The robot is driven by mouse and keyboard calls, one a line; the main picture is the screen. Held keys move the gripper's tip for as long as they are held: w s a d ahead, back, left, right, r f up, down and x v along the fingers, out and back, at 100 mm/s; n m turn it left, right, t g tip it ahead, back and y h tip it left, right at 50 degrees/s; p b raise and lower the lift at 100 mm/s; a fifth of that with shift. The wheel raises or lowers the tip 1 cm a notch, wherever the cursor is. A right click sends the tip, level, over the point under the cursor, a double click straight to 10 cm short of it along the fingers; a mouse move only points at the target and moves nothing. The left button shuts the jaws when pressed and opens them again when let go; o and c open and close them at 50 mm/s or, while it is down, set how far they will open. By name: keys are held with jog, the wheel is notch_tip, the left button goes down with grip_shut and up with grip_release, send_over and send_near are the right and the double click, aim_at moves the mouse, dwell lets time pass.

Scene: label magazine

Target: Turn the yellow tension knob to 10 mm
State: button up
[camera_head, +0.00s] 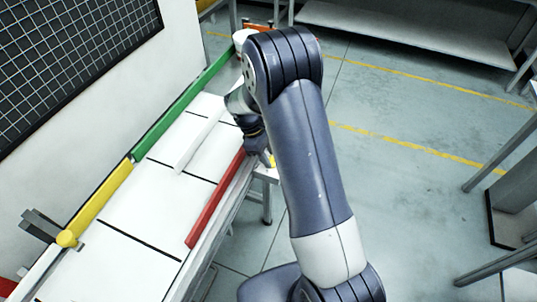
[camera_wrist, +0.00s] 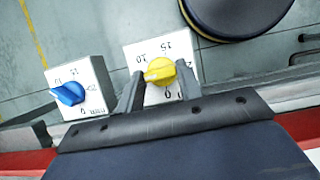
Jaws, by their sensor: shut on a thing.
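The yellow tension knob (camera_wrist: 164,69) sits on a white dial plate (camera_wrist: 187,50) in the wrist view. Its pale pointer tip faces left, a little below the printed 10. My gripper (camera_wrist: 160,76) is shut on the knob, one finger on each side. In the head view my gripper (camera_head: 262,156) is at the front edge of the white bench, partly hidden by my arm.
A blue knob (camera_wrist: 69,93) on its own white dial plate (camera_wrist: 95,80) stands left of the yellow one. A round dark object (camera_wrist: 235,15) is close behind. In the head view, a red rail (camera_head: 216,201) and a green rail (camera_head: 185,113) border the white bench surface (camera_head: 135,205).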

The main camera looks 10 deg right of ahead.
jog(key=shift+m, duration=0.3)
jog(key=m, duration=0.2)
jog(key=m+g+y, duration=0.1)
jog(key=m, duration=0.1)
jog(key=shift+w+d, duration=0.15)
jog(key=shift+m+g+y+b, duration=0.35)
jog(key=shift+m+y, duration=0.55)
jog(key=shift+m, duration=1)
jog(key=o, duration=1)
jog(key=v, duration=1)
jog(key=shift+w+r+b, duration=0.2)
jog(key=shift+r+b, duration=0.1)
jog(key=shift+r, duration=0.05)
